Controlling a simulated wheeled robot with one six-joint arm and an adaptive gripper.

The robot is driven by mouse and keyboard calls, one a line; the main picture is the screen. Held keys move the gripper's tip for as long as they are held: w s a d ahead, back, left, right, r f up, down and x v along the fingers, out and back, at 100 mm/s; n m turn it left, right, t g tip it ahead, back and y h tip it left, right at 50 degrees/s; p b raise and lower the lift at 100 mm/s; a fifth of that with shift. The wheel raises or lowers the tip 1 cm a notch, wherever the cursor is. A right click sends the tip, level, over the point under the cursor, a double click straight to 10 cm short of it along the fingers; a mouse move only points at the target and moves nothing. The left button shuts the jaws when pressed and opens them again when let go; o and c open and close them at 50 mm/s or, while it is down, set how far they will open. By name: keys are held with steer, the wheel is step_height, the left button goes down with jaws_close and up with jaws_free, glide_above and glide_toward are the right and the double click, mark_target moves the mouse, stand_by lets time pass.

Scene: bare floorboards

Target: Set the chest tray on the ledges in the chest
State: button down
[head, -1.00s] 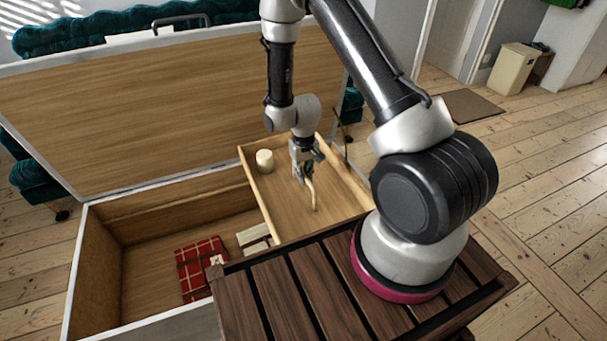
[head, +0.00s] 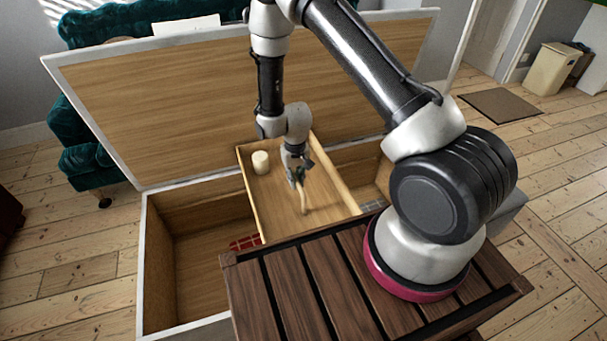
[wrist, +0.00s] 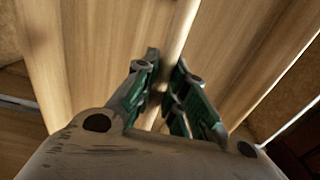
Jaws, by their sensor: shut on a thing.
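The chest tray (head: 264,205) is a shallow light-wood box held across the middle of the open chest (head: 205,205). A thin pale handle (head: 304,200) runs along the tray's middle. My gripper (head: 298,182) is shut on this handle; in the wrist view my gripper (wrist: 164,65) has its two green-padded fingers on either side of it, with the tray floor (wrist: 100,50) beyond. The tray looks roughly level and high in the chest opening. I cannot tell whether it touches anything.
A cream candle (head: 260,162) stands in the tray's far left corner. Red plaid cloth (head: 243,243) shows partly below the tray. The chest's raised lid (head: 170,110) stands behind. A dark slatted wooden surface (head: 300,290) is in front. A teal sofa (head: 90,165) is behind the lid.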

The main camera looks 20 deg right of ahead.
steer(key=shift+w+a, duration=0.25)
steer(key=shift+a, duration=0.15)
